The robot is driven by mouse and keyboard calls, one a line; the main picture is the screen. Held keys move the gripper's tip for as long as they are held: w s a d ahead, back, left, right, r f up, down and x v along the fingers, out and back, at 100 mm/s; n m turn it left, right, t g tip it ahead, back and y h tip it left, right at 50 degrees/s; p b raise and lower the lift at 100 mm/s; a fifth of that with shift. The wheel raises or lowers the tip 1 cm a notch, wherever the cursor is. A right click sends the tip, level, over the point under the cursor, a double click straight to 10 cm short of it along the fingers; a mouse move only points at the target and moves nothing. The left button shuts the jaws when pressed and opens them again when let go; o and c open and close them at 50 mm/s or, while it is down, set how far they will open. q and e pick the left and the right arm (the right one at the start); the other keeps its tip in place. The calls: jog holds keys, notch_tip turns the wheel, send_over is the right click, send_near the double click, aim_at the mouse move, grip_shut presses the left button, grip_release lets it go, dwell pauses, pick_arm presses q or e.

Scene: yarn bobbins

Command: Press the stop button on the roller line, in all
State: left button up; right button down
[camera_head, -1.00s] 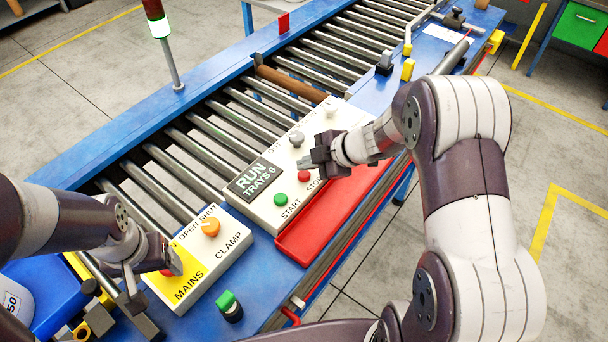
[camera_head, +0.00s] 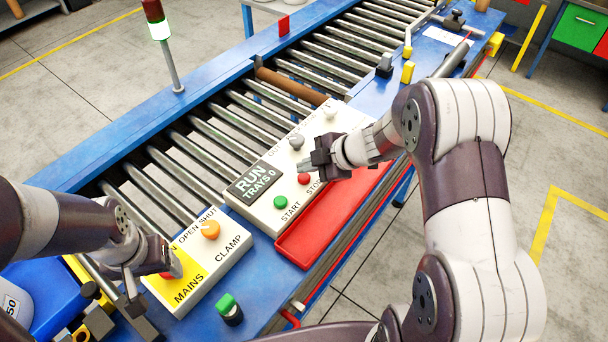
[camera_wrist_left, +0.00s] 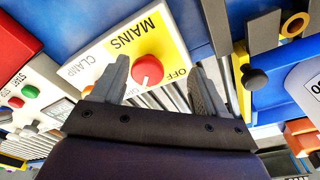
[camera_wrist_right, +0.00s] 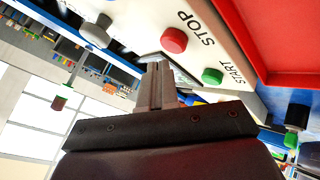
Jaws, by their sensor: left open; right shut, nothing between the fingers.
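The red stop button (camera_head: 304,179) sits on the white control panel (camera_head: 262,220) beside the green start button (camera_head: 280,202). In the right wrist view the stop button (camera_wrist_right: 174,40) shows beside its STOP label. My right gripper (camera_head: 303,164) is shut and empty, its tips just above and behind the stop button, apart from it as far as I can see. The panel display (camera_head: 255,180) reads RUN, TRAYS 0. My left gripper (camera_wrist_left: 155,80) is open around the red MAINS knob (camera_wrist_left: 147,70); I cannot tell whether the fingers touch it.
The roller line (camera_head: 190,145) runs behind the panels. A red tray (camera_head: 320,217) lies in front of the control panel. An orange clamp knob (camera_head: 210,230), a grey knob (camera_head: 296,142) and a green-topped button (camera_head: 227,304) stand nearby. A signal post (camera_head: 160,30) shows a lit light.

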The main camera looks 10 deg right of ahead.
aim_at(308, 178)
jog(key=shift+f, duration=0.15)
dwell(0.7)
pick_arm(q)
jog(key=shift+f, duration=0.1)
pick_arm(e)
jog(key=shift+f, duration=0.3)
pick_arm(q)
jog(key=shift+f+b, duration=0.3)
jog(key=shift+b, duration=0.1)
pick_arm(e)
jog(key=shift+f, duration=0.55)
pick_arm(q)
jog(key=shift+r, duration=0.15)
pick_arm(e)
jog(key=shift+r, duration=0.15)
pick_arm(q)
jog(key=shift+r+p, duration=1)
jog(key=shift+p, duration=0.1)
pick_arm(e)
jog(key=shift+r, duration=0.8)
notch_tip(308, 178, up, 5)
jog(key=p, duration=0.5)
jog(key=shift+r+p, duration=0.15)
jog(key=shift+p, duration=0.15)
pick_arm(q)
notch_tip(308, 178, up, 5)
jog(key=shift+r, duration=0.15)
